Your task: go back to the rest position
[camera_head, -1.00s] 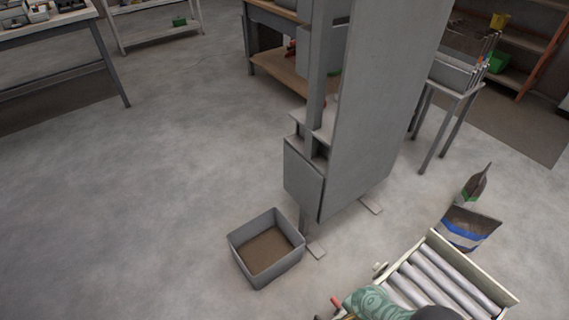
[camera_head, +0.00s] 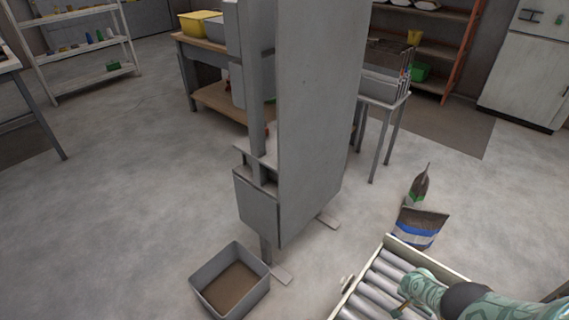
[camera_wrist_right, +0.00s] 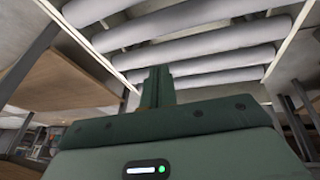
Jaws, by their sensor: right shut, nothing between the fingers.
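My right arm (camera_head: 428,286), green-patterned, comes in at the lower right of the head view, over the roller conveyor (camera_head: 385,276). In the right wrist view my right gripper (camera_wrist_right: 160,82) is shut, its two fingers together with nothing between them. White rollers (camera_wrist_right: 190,35) fill the upper part of that view, beyond the fingertips. I cannot tell whether the fingers touch anything. My left gripper is in neither current view.
A tall grey machine (camera_head: 318,110) stands in the middle, with an open grey bin (camera_head: 247,298) on the floor before it. Bags (camera_head: 420,222) stand behind the conveyor. A workbench (camera_head: 215,98), shelves (camera_head: 75,50) and a small stand (camera_head: 385,100) are farther back. Floor at left is clear.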

